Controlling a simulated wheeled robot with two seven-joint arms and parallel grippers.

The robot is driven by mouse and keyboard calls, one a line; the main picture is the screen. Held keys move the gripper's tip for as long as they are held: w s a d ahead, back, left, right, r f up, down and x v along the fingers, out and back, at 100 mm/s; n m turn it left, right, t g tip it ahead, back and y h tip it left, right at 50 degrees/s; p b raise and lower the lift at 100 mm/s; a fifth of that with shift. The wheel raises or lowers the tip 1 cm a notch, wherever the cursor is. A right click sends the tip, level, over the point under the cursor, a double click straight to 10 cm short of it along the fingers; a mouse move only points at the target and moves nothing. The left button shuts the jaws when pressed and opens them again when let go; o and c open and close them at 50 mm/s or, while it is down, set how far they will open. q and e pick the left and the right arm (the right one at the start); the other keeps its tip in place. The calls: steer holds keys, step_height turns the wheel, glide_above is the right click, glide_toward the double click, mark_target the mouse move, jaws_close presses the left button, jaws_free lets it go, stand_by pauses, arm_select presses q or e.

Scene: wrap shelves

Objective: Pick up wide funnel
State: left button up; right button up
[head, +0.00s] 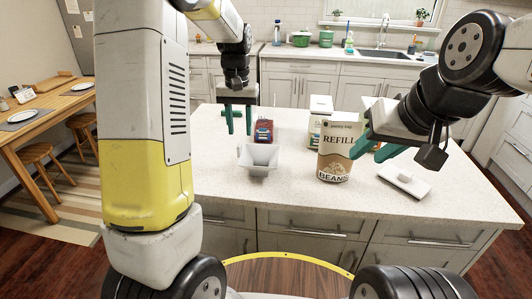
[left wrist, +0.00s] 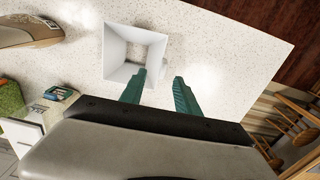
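The wide funnel (head: 258,158) is white and square-mouthed, standing on the light speckled counter with its wide opening up. In the left wrist view the funnel (left wrist: 135,52) shows just beyond the fingertips, at the upper middle. My left gripper (head: 238,128) has green fingers spread apart with nothing between them; it hangs above the counter, behind and left of the funnel in the head view. In the left wrist view its left fingertip (left wrist: 158,85) overlaps the funnel's near corner; contact cannot be told. My right gripper (head: 372,148) has its fingers apart near the bag, apparently empty.
A bag marked REFILL BEANS (head: 337,155) stands right of the funnel. A white box (head: 318,112) and a dark red package (head: 264,131) stand behind. A flat white handled object (head: 404,182) lies at right. The counter (head: 220,185) is clear in front-left.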

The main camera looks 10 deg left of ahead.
mark_target(239, 145)
arm_select(q)
steer(key=f, duration=0.7)
steer(key=shift+w+a+f, duration=0.1)
steer(key=shift+a+f, duration=0.2)
jaws_close()
